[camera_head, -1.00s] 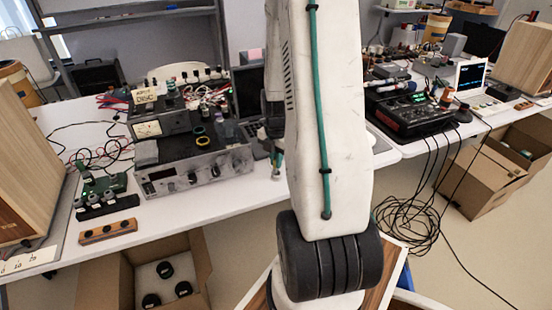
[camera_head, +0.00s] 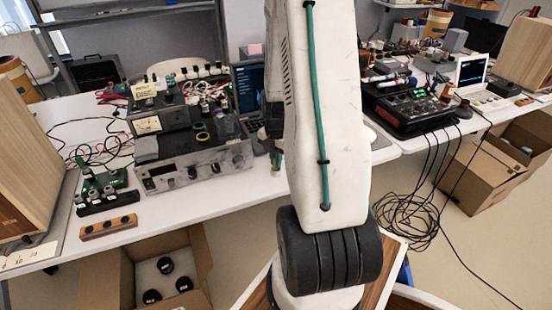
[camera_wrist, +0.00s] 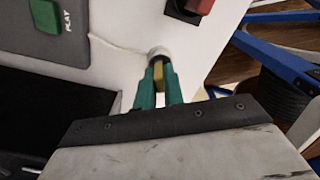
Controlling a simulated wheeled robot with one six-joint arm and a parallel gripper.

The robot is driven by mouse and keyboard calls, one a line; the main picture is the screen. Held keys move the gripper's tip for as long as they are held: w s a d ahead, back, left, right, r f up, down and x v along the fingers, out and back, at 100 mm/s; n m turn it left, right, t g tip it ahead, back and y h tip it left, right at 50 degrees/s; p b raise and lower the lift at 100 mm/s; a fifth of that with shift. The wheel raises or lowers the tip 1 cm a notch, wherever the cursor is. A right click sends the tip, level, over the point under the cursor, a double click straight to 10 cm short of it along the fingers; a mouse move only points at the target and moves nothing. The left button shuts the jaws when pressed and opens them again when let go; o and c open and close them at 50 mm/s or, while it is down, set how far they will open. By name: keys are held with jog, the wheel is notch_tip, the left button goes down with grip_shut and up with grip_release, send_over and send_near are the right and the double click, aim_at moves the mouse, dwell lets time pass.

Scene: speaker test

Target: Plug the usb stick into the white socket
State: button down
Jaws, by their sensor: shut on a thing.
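My gripper (camera_wrist: 160,88) has teal fingers and is shut on a small yellow thing (camera_wrist: 159,70), likely the usb stick, mostly hidden between the fingers. At the fingertips is a small round white piece (camera_wrist: 158,52), with a thin white cable running left from it over the white table. This may be the white socket; I cannot tell whether the stick is in it or only close to it. In the head view my gripper (camera_head: 275,160) is low over the table's front edge, left of my arm, and the stick cannot be made out.
A grey box marked PLAY (camera_wrist: 72,17) and a red and black part (camera_wrist: 196,6) lie near the gripper. A laptop (camera_head: 250,90) and grey instrument (camera_head: 195,168) stand behind and left. An open carton (camera_head: 205,262) and black cables (camera_head: 415,215) are on the floor.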

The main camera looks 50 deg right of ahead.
jog(key=c, duration=1)
grip_release()
jog(key=shift+r, duration=2.5)
